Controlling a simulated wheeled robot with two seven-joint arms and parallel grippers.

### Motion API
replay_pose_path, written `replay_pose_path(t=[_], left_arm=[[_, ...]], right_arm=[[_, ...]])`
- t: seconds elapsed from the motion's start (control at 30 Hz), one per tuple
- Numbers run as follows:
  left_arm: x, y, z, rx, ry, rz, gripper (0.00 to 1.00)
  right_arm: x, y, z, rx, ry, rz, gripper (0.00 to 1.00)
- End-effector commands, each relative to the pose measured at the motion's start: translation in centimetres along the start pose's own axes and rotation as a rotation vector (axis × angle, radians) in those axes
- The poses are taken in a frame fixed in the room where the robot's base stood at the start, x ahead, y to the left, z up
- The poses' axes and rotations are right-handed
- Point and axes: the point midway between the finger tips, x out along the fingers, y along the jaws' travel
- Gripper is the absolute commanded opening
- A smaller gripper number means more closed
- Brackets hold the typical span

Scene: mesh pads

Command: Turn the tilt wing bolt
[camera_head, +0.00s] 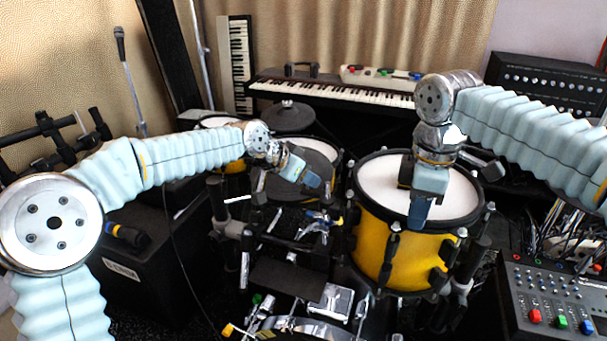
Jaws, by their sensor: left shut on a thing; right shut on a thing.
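The yellow drum (380,245) with a white head stands right of centre on a dark stand. My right gripper (420,212) points down at the front edge of this drum and is shut, apparently on its rim. My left gripper (313,181) points down and right in front of a dark-topped drum (283,187). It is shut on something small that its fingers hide. Below it, a cluster of metal clamps and wing-shaped fittings (318,222) shows on the stand. I cannot tell which one is the tilt wing bolt.
A mixer (550,295) with coloured knobs stands at the lower right, with cables behind it. A long keyboard (340,92) lies at the back. A black box (150,255) stands at the left. Stand tubes and pedal hardware crowd the lower middle.

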Motion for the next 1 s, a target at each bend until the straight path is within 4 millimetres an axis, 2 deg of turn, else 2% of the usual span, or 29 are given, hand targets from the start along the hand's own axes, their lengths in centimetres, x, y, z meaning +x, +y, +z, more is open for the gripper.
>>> replay_pose_path(t=[0.5, 1.0], left_arm=[[0.18, 0.58, 0.00, -0.237, -0.003, -0.239, 0.10], [0.12, 0.47, 0.04, -0.291, 0.000, -0.289, 0.10]], right_arm=[[-0.04, -0.06, -0.03, 0.000, 0.001, -0.001, 0.00], [-0.01, -0.07, -0.02, 0.000, 0.000, -0.001, 0.00]])
